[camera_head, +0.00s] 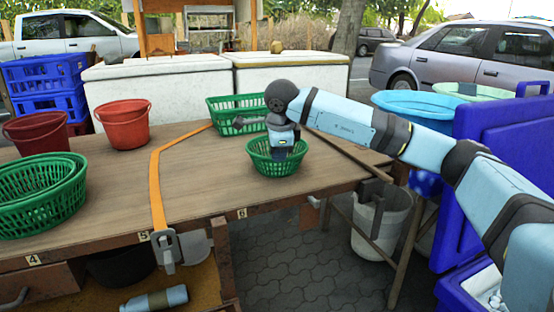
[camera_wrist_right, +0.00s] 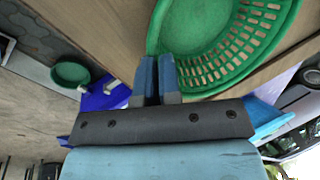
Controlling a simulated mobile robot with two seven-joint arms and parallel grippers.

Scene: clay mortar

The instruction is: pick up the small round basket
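The small round basket (camera_head: 275,163) is green and slatted, upright on the wooden table near its right front edge. It fills the upper right of the right wrist view (camera_wrist_right: 222,50), where its rim runs down to my fingers. My right gripper (camera_head: 284,148) reaches down over the basket, its fingers at the rim. In the right wrist view my right gripper (camera_wrist_right: 156,78) has its two fingers close together, and the rim appears to pass between them. My left gripper is not in view.
A green rectangular basket (camera_head: 236,104) stands just behind. Red buckets (camera_head: 124,128) and larger round green baskets (camera_head: 38,190) are at the left. An orange strap (camera_head: 156,180) crosses the table.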

